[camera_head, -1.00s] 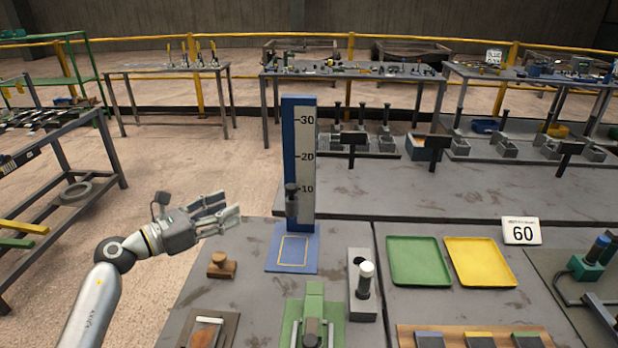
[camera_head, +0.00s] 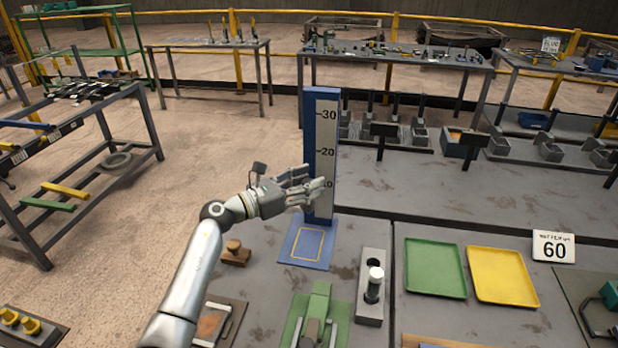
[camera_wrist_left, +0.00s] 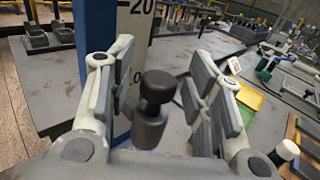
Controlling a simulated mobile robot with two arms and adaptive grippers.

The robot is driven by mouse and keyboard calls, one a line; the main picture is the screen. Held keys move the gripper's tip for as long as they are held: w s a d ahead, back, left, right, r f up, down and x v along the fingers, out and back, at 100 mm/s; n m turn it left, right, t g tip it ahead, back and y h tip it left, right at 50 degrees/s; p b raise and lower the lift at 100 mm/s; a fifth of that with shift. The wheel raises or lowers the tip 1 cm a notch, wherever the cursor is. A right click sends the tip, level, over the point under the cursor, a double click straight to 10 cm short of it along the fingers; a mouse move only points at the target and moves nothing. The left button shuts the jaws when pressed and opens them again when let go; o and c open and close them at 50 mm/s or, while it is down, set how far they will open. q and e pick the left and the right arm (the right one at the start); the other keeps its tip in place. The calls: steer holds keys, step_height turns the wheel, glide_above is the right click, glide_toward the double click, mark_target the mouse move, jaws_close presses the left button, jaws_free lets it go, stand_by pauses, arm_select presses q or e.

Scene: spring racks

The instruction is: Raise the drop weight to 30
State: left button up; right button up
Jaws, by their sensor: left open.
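The drop weight (camera_wrist_left: 152,112) is a dark cylinder with a narrower neck and a knob on top. In the left wrist view it stands upright between the open fingers of my left gripper (camera_wrist_left: 150,100), with no clear contact on either side. In the head view my left gripper (camera_head: 305,187) covers the weight, near the 10 mark. The blue post with its white scale (camera_head: 327,130) shows 30 at the top and 20 below. Its blue base (camera_head: 288,245) has a yellow outlined square. My right gripper does not show.
A grey block with a white-topped pin (camera_head: 371,310) stands right of the base. Green (camera_head: 436,268) and yellow (camera_head: 502,275) trays and a sign reading 60 (camera_head: 553,246) are at the right.

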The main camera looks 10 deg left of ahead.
arm_select(q)
steer(key=shift+w+d, duration=0.15)
steer(key=c, duration=0.6)
jaws_close()
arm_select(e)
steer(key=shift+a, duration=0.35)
